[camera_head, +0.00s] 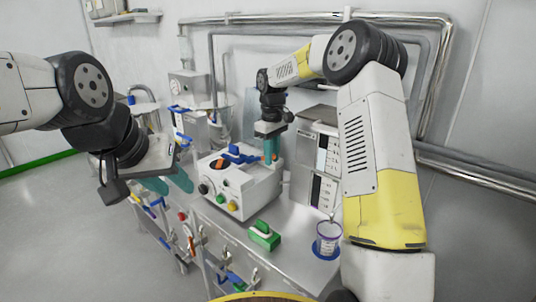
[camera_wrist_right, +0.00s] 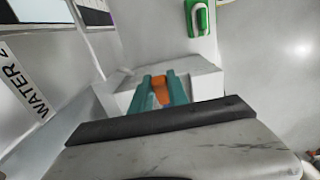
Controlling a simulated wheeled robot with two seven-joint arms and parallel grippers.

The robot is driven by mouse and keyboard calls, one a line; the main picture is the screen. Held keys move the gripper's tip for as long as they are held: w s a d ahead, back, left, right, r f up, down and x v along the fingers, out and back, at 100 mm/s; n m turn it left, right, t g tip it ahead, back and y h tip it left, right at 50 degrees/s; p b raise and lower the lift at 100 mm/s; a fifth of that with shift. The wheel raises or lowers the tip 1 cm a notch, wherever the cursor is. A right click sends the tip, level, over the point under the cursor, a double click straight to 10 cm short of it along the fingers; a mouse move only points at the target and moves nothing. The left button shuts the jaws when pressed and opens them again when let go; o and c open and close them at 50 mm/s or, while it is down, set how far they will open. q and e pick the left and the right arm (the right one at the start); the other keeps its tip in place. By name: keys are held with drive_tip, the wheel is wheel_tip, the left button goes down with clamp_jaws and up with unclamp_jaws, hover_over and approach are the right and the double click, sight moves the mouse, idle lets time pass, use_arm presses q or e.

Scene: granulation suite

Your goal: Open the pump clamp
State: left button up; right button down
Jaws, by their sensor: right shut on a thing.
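The pump (camera_head: 232,186) is a white box on the bench with several coloured buttons on its front. A blue clamp part (camera_head: 240,154) lies on its top. My right gripper (camera_head: 270,153) reaches down at the right end of the pump top. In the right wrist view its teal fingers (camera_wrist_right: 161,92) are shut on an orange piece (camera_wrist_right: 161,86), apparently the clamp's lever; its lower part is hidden. My left gripper (camera_head: 168,184) hangs left of the pump over the bench's front edge, its teal fingers apart and empty.
A green block (camera_head: 264,236) lies in front of the pump; it also shows in the right wrist view (camera_wrist_right: 200,18). A cup (camera_head: 328,238) stands on the bench at right. A labelled white box (camera_head: 320,155) stands behind. Valves and pipes (camera_head: 192,240) line the bench front.

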drive_tip(key=shift+d, duration=0.1)
idle(0.7)
drive_tip(key=shift+s+d+f+t+y, duration=0.15)
drive_tip(key=shift+f+t+y, duration=0.1)
drive_tip(key=shift+f, duration=0.1)
drive_tip(key=shift+s+d+f+t+y, duration=0.1)
drive_tip(key=shift+d+f+t+y, duration=0.05)
drive_tip(key=shift+f+t+y, duration=0.15)
drive_tip(key=shift+s+d+f+t+y, duration=0.1)
drive_tip(key=shift+f+t+y, duration=0.9)
drive_tip(key=shift+f, duration=0.4)
drive_tip(key=shift+s+f+t+y, duration=0.1)
drive_tip(key=shift+f+t+y, duration=0.85)
drive_tip(key=shift+f, duration=0.45)
use_arm(q)
drive_tip(key=shift+c, duration=0.3)
